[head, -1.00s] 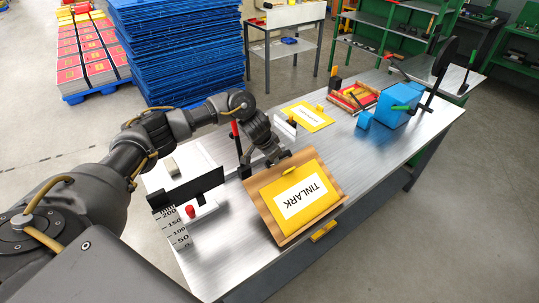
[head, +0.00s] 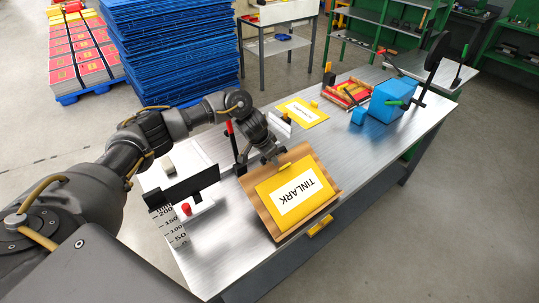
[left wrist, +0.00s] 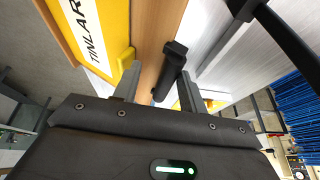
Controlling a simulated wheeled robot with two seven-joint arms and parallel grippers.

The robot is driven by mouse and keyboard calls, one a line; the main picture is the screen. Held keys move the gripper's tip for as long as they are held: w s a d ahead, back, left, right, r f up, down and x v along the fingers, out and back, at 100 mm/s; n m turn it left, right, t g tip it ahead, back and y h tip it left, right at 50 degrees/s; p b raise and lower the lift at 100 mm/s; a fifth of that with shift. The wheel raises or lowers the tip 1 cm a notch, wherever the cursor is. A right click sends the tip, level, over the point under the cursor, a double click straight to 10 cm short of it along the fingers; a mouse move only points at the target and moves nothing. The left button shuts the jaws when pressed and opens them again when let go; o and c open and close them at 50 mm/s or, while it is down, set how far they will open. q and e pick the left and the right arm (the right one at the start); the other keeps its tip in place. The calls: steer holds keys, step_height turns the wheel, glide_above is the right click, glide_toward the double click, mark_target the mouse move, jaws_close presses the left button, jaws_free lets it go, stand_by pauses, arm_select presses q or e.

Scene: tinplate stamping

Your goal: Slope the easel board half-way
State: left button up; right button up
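The easel board (head: 325,170) is a wooden panel on the metal table, tilted, with a yellow card (head: 262,192) marked TINLARK on it. My left gripper (head: 274,158) is at the board's far upper edge. In the left wrist view its fingers (left wrist: 158,90) stand apart, with bare wood (left wrist: 152,30) and a black knob (left wrist: 171,65) showing between them. The knob is nearer the right finger, and I cannot tell whether it touches. The yellow card (left wrist: 112,40) lies by the left finger. The board's support behind is hidden. My right gripper is out of view.
A black plate (head: 184,187) with a scale and a red knob (head: 186,209) stand left of the board. A red-tipped lever (head: 230,130) stands close to my left wrist. A flat yellow card (head: 303,112) and a blue block (head: 390,101) lie farther right. The table's front is mostly clear.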

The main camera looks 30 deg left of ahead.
arm_select(q)
steer(key=shift+a+r, duration=0.15)
steer(key=shift+r, duration=0.05)
steer(key=v, duration=1)
steer(key=shift+s+r, duration=0.2)
